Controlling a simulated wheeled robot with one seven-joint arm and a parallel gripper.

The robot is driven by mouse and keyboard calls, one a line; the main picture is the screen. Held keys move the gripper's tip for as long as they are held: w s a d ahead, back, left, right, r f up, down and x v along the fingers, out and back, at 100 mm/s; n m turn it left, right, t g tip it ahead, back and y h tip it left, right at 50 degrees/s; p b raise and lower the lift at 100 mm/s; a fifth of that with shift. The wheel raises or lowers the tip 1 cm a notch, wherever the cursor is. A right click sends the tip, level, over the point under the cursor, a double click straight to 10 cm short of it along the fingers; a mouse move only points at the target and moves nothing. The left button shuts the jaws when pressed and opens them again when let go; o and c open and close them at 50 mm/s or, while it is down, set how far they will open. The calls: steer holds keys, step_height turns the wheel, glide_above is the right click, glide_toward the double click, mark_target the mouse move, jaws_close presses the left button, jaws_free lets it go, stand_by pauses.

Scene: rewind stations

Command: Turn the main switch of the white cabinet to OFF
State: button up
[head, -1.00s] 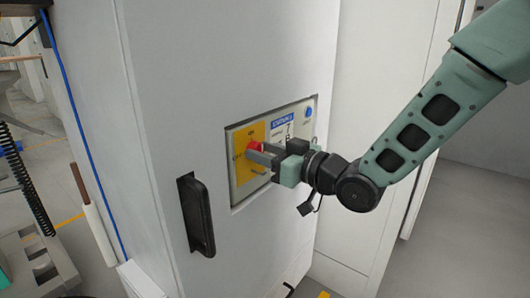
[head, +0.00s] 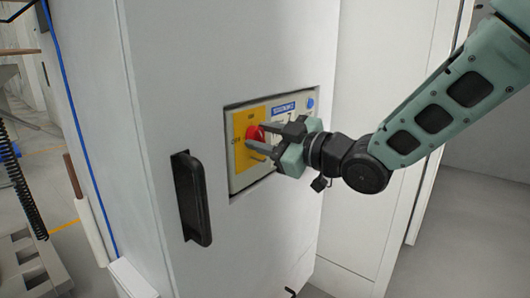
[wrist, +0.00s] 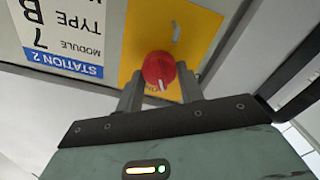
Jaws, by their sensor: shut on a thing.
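The main switch is a round red knob (head: 253,131) on a yellow plate (head: 239,125) in the front panel of the white cabinet (head: 160,90). My gripper (head: 259,138) is at the panel, its two fingers on either side of the knob and shut on it. In the wrist view the red knob (wrist: 158,68) sits between the fingertips (wrist: 160,77), with a white mark pointing towards the bottom of the picture.
A blue-and-white label (wrist: 62,45) reading Station 2, Module 7, Type B is upside down in the wrist view. A blue button (head: 309,103) is at the panel's upper right. A black door handle (head: 190,198) stands out left of the panel.

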steer(key=n+b, duration=0.2)
steer(key=b, duration=0.1)
steer(key=n+b, duration=0.2)
steer(key=n, duration=0.1)
steer(key=n+b, duration=0.2)
steer(key=b, duration=0.1)
steer(key=shift+s+f+b, duration=0.1)
steer(key=shift+f+b, duration=0.2)
steer(key=shift+f, duration=0.1)
steer(key=n+b, duration=0.3)
steer(key=n, duration=0.1)
steer(key=shift+b, duration=0.4)
steer(key=shift+r+n+b, duration=0.15)
steer(key=shift+n+b, duration=0.35)
steer(key=o, duration=1)
